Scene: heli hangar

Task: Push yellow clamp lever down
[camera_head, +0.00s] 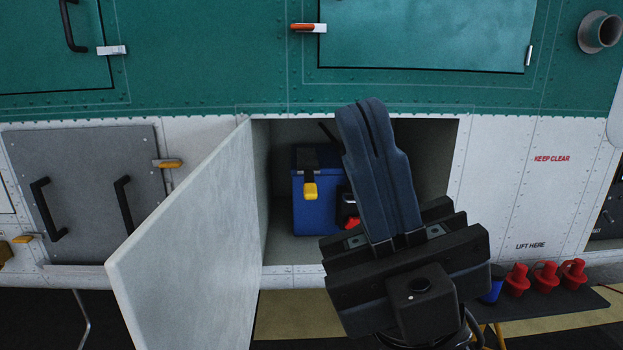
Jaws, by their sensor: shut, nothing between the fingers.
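A yellow clamp lever (310,191) hangs on a black strap on the front of a blue box (307,220), which stands inside an open compartment. My gripper (362,110) is shut and empty, its fingers pointing up and a little left. In the picture it is in front of the compartment, to the right of the yellow lever, and covers the right part of the blue box. A red piece (351,223) on a black fitting shows beside my gripper. I cannot tell how far my fingers are from the box.
The open white door (190,250) stands out at the left of the compartment. An orange latch (309,28) is above. Several red caps (545,276) and a blue one stand on a dark shelf (560,313) at lower right.

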